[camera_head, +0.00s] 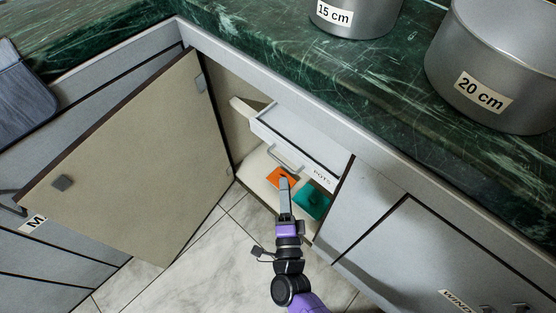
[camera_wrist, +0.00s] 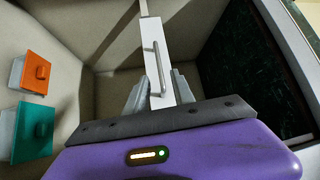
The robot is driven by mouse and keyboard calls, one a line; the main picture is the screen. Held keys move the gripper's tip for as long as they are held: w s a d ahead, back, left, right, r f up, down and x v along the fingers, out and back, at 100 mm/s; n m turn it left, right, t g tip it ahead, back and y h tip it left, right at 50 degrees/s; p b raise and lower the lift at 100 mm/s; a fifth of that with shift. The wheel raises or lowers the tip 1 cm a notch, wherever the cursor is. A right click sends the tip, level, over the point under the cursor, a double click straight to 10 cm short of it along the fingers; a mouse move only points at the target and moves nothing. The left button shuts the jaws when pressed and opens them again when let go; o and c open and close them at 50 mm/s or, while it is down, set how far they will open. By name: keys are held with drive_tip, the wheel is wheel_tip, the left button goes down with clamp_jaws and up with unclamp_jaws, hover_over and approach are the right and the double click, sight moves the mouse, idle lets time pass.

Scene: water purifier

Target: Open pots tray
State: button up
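The pots tray (camera_head: 303,137) is a light grey drawer with a "POTS" label, inside the open cabinet under the counter. Its bar handle (camera_head: 285,159) is on the front face. In the wrist view the tray front (camera_wrist: 136,62) is an upright white strip and the handle (camera_wrist: 158,70) runs along it. My gripper (camera_head: 285,181) is just below the handle in the head view. In the wrist view my gripper (camera_wrist: 159,91) is open, one finger on each side of the handle's lower end. I see no finger closed on it; the exact depth gap is unclear.
An orange-lidded box (camera_head: 282,178) and a green-lidded box (camera_head: 312,200) sit on the cabinet floor below the tray. The cabinet door (camera_head: 125,165) stands open at left. Two pots, 15 cm (camera_head: 360,15) and 20 cm (camera_head: 495,70), stand on the green counter (camera_head: 290,70).

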sight(283, 163)
drive_tip(key=shift+w+r+b, duration=0.15)
drive_tip(key=shift+w+b, duration=0.15)
drive_tip(key=shift+w, duration=1)
drive_tip(key=shift+w+r+b, duration=0.2)
drive_tip(key=shift+w+b, duration=0.1)
drive_tip(key=shift+w, duration=0.95)
drive_tip(key=shift+w+r+b, duration=0.15)
drive_tip(key=shift+w+b, duration=0.15)
drive_tip(key=shift+w, duration=1)
clamp_jaws()
drive_tip(key=shift+a, duration=0.1)
